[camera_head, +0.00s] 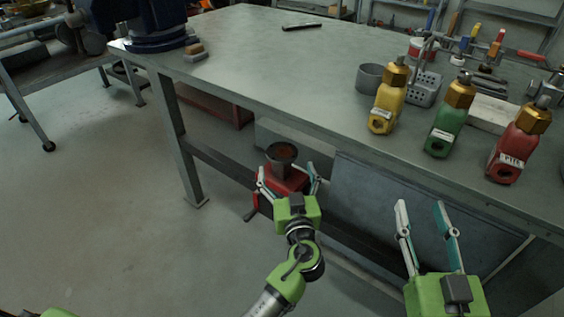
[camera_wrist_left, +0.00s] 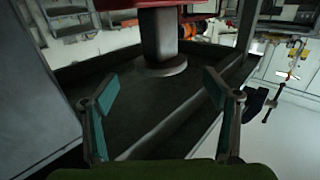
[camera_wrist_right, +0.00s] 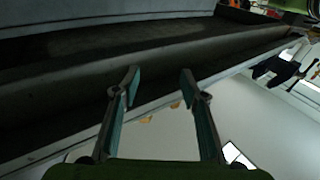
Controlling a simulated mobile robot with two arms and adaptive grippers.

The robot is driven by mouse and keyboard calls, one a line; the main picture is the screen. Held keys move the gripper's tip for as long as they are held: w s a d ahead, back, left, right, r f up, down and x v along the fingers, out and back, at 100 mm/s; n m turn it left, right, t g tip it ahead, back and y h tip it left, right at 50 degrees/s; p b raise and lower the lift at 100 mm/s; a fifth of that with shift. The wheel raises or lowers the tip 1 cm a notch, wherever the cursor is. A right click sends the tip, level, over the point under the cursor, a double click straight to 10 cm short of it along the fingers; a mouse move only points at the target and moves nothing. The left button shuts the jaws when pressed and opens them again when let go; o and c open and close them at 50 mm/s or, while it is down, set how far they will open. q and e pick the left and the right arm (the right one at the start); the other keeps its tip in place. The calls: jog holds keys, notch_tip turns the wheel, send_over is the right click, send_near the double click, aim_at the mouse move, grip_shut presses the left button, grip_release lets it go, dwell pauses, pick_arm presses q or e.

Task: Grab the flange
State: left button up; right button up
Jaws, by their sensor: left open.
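A red body with a dark round flange (camera_head: 283,153) on it stands low, below the front edge of the workbench. In the left wrist view, a grey cylinder ending in a round flange (camera_wrist_left: 163,66) shows below a red part, beyond the fingertips. My left gripper (camera_head: 289,170) is open; in the head view its fingers appear on either side of the red body (camera_head: 285,180). I cannot tell whether they touch it. My right gripper (camera_head: 419,204) is open and empty, in front of the bench. It also shows in the right wrist view (camera_wrist_right: 160,82).
The workbench (camera_head: 270,60) carries yellow (camera_head: 388,100), green (camera_head: 448,118) and red (camera_head: 518,143) valve-like bodies at its right front edge, and a grey cup (camera_head: 370,78). A bench leg (camera_head: 178,140) and a lower rail (camera_head: 215,165) stand near the flange.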

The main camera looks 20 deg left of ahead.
aim_at(283, 155)
pick_arm(q)
jog(key=shift+x, duration=3.2)
jog(key=shift+s+r, duration=0.1)
jog(key=shift+r, duration=0.05)
jog(key=c, duration=2)
jog(key=shift+r, duration=0.2)
jog(key=shift+c, duration=0.3)
